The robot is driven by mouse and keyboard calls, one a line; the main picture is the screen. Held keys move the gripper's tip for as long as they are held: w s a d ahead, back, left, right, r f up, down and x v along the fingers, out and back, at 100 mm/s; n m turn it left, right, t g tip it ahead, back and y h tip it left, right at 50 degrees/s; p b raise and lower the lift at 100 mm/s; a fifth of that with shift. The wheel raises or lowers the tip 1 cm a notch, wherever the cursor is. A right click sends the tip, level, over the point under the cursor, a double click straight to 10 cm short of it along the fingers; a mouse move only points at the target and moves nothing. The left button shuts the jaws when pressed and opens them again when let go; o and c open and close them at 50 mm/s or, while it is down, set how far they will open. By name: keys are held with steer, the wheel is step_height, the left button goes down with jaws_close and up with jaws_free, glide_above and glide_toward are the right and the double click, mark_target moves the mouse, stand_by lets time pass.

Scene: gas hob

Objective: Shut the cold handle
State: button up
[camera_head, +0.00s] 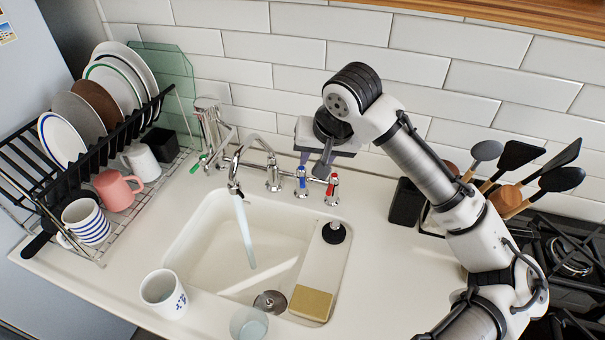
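The chrome tap (236,165) stands behind the white sink, and a stream of water (244,232) runs from its spout into the basin. The cold handle (301,182), marked blue, stands upright to the right of the tap. The hot handle (332,190), marked red, is just right of it. My gripper (321,168) points down just above and behind these two handles. I cannot tell whether it touches the cold handle. Its fingers partly overlap in this view, so their opening is unclear.
A dish rack (100,232) with plates and mugs stands left. A white mug (163,293) and a glass (249,324) stand at the sink's front. A yellow sponge (311,303) lies right of the basin. Utensils (520,155) and the hob (570,255) are right.

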mark_target(302, 182)
steer(key=p+x, duration=0.1)
steer(key=x, duration=1)
steer(key=shift+w+a+f, duration=0.1)
steer(key=shift+a+f, duration=0.05)
steer(key=shift+f, duration=0.1)
steer(key=shift+c, duration=0.2)
jaws_close()
